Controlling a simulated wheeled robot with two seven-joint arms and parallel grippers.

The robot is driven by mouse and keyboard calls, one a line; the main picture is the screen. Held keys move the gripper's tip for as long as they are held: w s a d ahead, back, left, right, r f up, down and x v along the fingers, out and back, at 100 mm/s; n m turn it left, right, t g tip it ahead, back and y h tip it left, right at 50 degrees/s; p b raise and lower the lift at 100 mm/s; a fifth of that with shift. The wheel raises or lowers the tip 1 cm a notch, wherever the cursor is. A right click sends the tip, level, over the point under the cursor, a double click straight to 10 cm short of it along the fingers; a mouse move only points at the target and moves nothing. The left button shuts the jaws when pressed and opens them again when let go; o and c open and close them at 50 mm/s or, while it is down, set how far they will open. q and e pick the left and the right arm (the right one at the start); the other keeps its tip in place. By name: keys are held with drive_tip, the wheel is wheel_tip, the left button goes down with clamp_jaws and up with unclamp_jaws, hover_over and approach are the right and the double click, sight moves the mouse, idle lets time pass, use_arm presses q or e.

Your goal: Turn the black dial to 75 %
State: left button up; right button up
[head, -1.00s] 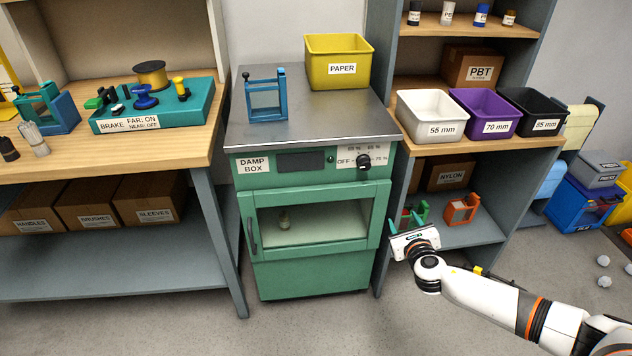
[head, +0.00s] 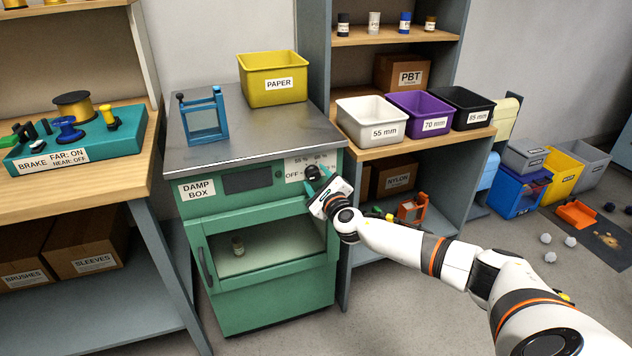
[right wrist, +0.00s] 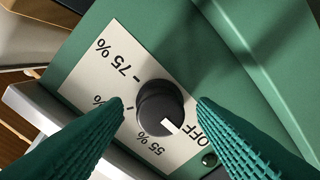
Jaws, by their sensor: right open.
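The black dial (head: 312,172) is on the upper right of the green damp box's (head: 262,287) front panel. In the right wrist view the dial (right wrist: 158,100) sits on a white label plate, upside down in that picture, with OFF, 55 % and 75 % readable and one mark partly hidden. The dial's white pointer is at its lower right, between the 55 % and OFF labels. My right gripper (head: 315,188) is open at the dial. Its teal fingers stand on either side of the dial in the wrist view, with visible gaps. My left gripper is out of view.
A blue frame (head: 204,116) and a yellow PAPER bin (head: 272,80) stand on the damp box. White (head: 372,134), purple (head: 421,113) and black bins stand on the shelf to the right. A workbench with a teal brake fixture (head: 130,140) is at left.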

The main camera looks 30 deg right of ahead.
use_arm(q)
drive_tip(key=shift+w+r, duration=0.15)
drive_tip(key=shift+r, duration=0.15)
use_arm(e)
drive_tip(key=shift+w, duration=0.45)
drive_tip(key=shift+c, duration=0.3)
drive_tip(key=c, duration=0.8)
drive_tip(key=shift+o, duration=0.2)
